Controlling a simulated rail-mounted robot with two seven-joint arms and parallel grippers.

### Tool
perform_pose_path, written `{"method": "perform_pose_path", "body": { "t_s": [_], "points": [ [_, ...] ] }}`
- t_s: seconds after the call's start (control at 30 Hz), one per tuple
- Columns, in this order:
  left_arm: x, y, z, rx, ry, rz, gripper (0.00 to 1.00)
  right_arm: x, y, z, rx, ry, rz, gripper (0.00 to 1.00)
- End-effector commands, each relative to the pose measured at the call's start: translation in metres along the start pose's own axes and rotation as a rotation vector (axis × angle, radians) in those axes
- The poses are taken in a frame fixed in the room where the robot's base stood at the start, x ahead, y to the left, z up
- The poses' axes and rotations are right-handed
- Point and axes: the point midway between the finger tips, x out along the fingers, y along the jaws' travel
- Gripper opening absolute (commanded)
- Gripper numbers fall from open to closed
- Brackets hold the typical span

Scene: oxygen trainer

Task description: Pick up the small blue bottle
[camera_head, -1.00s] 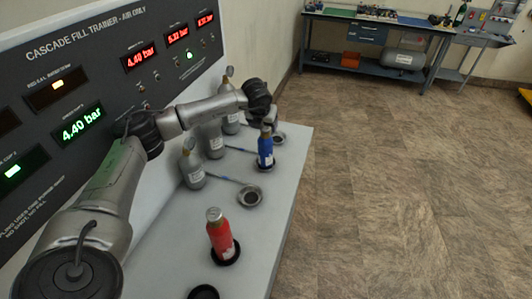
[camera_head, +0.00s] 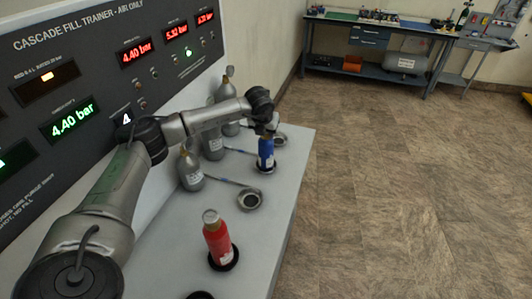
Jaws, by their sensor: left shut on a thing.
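The small blue bottle (camera_head: 266,150) stands upright near the far right edge of the grey bench, at a dark round holder. It has a white label low on its side. My left gripper (camera_head: 268,128) is at the top of the blue bottle, shut on its neck. The fingers are small and partly hidden by the wrist. Whether the bottle's base is clear of the holder is too small to tell. My right gripper is not in view.
A red bottle (camera_head: 217,238) stands nearer on the bench (camera_head: 255,225). An empty round holder (camera_head: 250,199) lies between the bottles. Several grey cylinders (camera_head: 190,171) stand along the panel (camera_head: 70,75), left of the blue bottle. Open floor lies to the right.

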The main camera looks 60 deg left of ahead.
Motion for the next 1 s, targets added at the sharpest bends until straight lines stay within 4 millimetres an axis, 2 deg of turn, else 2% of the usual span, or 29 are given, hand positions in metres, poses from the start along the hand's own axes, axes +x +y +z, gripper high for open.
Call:
{"method": "perform_pose_path", "body": {
  "t_s": [0.03,0.37,0.83,1.0],
  "points": [
    [0.0,0.0,0.0,0.0,0.0,0.0,0.31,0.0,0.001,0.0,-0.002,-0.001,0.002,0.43],
    [0.0,0.0,0.0,0.0,0.001,0.0,0.0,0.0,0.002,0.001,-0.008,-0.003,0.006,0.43],
    [-0.002,0.0,0.001,-0.001,-0.001,-0.001,0.0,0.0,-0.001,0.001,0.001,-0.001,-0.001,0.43],
    [-0.012,0.0,0.005,-0.001,-0.002,-0.001,0.0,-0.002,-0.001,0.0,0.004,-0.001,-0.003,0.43]
  ]
}}
